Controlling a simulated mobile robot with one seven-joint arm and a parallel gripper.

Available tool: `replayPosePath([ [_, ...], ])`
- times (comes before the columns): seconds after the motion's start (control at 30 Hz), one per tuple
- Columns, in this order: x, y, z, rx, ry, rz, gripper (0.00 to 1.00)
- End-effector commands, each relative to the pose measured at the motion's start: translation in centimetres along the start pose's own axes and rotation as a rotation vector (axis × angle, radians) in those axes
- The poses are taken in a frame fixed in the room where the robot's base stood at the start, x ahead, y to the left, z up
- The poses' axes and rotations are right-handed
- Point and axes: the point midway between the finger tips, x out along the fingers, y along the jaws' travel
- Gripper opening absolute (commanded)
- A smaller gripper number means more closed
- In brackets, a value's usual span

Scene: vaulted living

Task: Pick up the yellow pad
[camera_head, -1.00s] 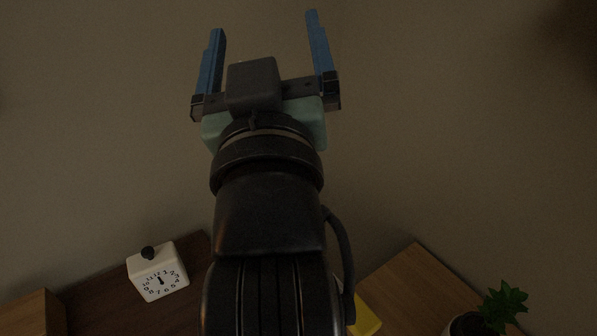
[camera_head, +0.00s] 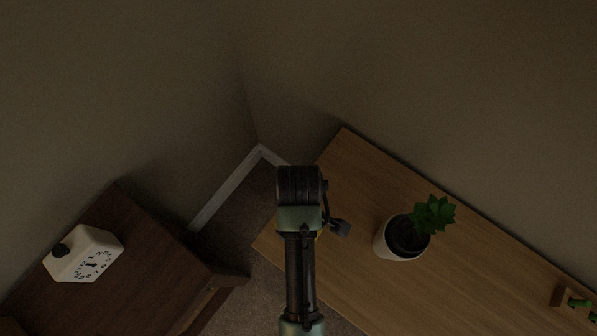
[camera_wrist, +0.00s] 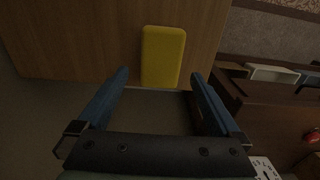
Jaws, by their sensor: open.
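The yellow pad (camera_wrist: 163,55) is a rounded rectangle lying on the light wooden tabletop (camera_wrist: 80,40), close to its edge, in the wrist view. My gripper (camera_wrist: 160,77) is open, with its two blue fingers apart and nothing between them. The pad appears beyond the fingertips, roughly centred between them; the exact gap cannot be told. In the head view my arm hides nearly all of the pad, and the fingers are not clearly seen there.
In the head view a potted plant (camera_head: 402,238) stands on the light wooden table (camera_head: 480,270), right of my arm. A white clock (camera_head: 84,254) sits on a dark wooden cabinet (camera_head: 150,270) at left. A floor gap separates them. Walls meet in a corner behind.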

Motion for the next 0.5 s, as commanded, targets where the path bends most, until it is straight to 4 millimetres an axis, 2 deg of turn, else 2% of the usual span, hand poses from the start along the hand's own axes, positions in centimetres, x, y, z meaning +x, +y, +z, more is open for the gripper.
replayPosePath([
  [0.1, 1.3, 0.0, 0.0, 0.001, 0.001, 0.001, 1.00],
  [0.27, 2.3, -0.1, 0.0, 0.001, 0.001, 0.000, 1.00],
  [0.5, 5.8, -0.4, 0.2, 0.000, 0.002, 0.001, 1.00],
])
